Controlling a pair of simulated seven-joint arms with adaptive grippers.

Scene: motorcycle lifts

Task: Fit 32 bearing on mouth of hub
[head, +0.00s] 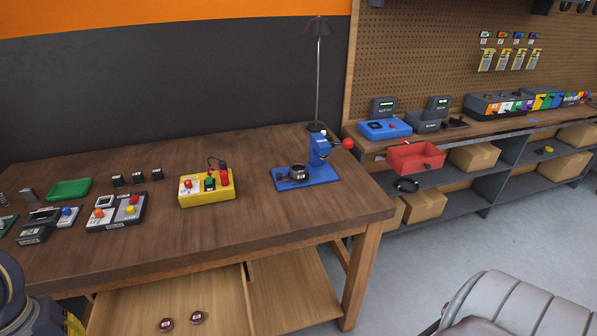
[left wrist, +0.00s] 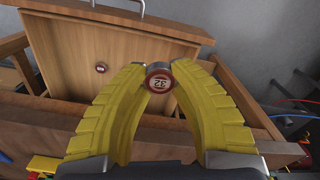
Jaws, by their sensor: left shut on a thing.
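My left gripper (left wrist: 160,88) has yellow fingers closed on the 32 bearing (left wrist: 159,78), a small round part with a red-rimmed label reading 32, shown upside down in the left wrist view. In the head view only a bit of yellow at the lower left edge shows of this gripper, and the held bearing is not visible there. The hub (head: 299,171) looks like a dark ring standing on the blue press (head: 308,180) at the right of the table, well away from the gripper. My right gripper is not in view.
Two round bearings (head: 197,317) lie in the open drawer (head: 225,300) below the wooden table (head: 240,215); their labels are too small to read. A yellow button box (head: 207,188), a green tray (head: 69,189) and several small devices stand left of the press. Tabletop before the press is clear.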

